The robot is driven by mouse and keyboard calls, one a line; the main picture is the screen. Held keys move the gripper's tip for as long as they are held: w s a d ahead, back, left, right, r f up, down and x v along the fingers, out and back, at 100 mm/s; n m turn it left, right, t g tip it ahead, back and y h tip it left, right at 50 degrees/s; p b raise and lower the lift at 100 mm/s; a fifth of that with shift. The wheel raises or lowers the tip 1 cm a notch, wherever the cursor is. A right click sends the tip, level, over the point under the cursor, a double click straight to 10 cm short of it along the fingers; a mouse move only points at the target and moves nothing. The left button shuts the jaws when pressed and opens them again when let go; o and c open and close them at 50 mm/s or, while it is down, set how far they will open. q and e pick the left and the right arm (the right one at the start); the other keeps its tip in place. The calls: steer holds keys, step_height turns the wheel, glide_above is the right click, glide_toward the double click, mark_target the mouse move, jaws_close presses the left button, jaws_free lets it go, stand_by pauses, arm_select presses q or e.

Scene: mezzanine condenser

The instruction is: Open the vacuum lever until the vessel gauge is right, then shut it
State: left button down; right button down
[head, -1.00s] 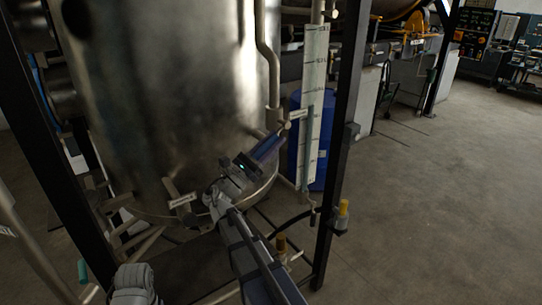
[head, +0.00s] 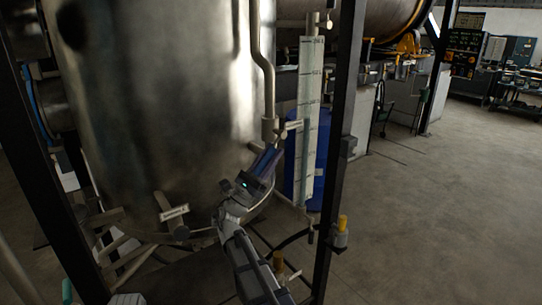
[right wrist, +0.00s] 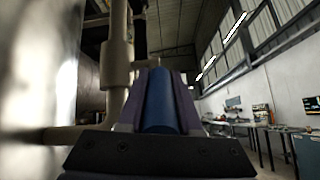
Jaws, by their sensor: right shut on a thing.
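My right gripper (head: 264,161) is shut on a blue lever handle at the lower right of the steel vessel (head: 165,110). In the right wrist view the blue lever handle (right wrist: 160,100) lies between the two fingers, pointing away, with a pipe close on its left. Its pivot is hidden. A tall, pale gauge scale (head: 311,75) with a narrow upright tube stands right of the vessel. Its marks are too small to read surely, and I cannot tell the level.
A dark frame post (head: 341,130) stands just right of the gauge, with a yellow-topped fitting (head: 342,224) low on it. A blue drum (head: 292,165) is behind the gauge. A labelled valve (head: 174,213) sits low on the vessel. The floor at right is clear.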

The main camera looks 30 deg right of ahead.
mark_target(258, 175)
steer(key=c, duration=0.6)
jaws_free()
steer(key=b+v, duration=0.5)
steer(key=v, duration=0.1)
steer(key=shift+a+f, duration=0.1)
steer(key=shift+f, duration=0.25)
steer(key=shift+a+f, duration=0.35)
steer(key=shift+a, duration=0.15)
